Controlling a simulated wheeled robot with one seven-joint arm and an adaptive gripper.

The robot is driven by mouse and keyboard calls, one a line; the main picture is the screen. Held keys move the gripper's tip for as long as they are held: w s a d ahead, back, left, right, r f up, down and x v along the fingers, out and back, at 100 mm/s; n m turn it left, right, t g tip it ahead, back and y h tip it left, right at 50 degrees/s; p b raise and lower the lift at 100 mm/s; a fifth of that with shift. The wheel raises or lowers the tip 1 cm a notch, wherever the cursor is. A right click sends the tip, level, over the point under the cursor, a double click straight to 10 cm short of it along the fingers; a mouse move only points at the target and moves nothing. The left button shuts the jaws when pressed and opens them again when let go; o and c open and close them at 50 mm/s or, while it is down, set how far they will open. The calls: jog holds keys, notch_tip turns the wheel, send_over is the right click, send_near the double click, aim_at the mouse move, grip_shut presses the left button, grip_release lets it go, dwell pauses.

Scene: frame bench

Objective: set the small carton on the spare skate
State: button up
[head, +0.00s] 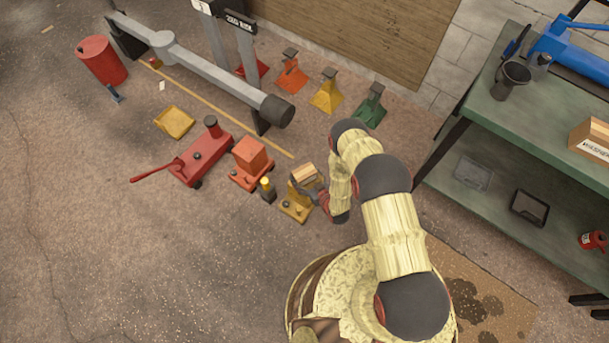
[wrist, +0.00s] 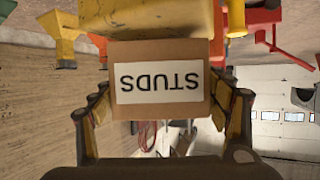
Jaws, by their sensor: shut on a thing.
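The small carton (head: 305,173) is a tan box; in the wrist view the carton (wrist: 160,85) shows a white label reading STUDS upside down. My gripper (head: 309,184) is shut on it, with one finger on each side of the box in the wrist view (wrist: 161,104). A yellow skate (head: 295,209) is on the floor directly under or just beside the carton. In the wrist view a yellow body, likely this skate (wrist: 150,18), borders the carton's edge. I cannot tell whether they touch.
Left of the yellow skate are a small black-and-yellow bottle (head: 266,188), an orange-red skate (head: 240,178) bearing an orange block (head: 250,155), and a red jack (head: 200,160). Coloured stands (head: 326,95) line the wall. A green bench (head: 530,120) is at right.

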jog(key=shift+f, duration=0.5)
jog(key=o, duration=1.6)
jog(key=shift+c, duration=0.2)
jog(key=o, duration=0.4)
jog(key=shift+s+f, duration=0.1)
jog(key=shift+f, duration=0.05)
jog(key=shift+s+d, duration=0.1)
jog(key=v, duration=1.1)
jog(key=shift+s+d+r, duration=0.15)
jog(key=shift+s+r, duration=0.1)
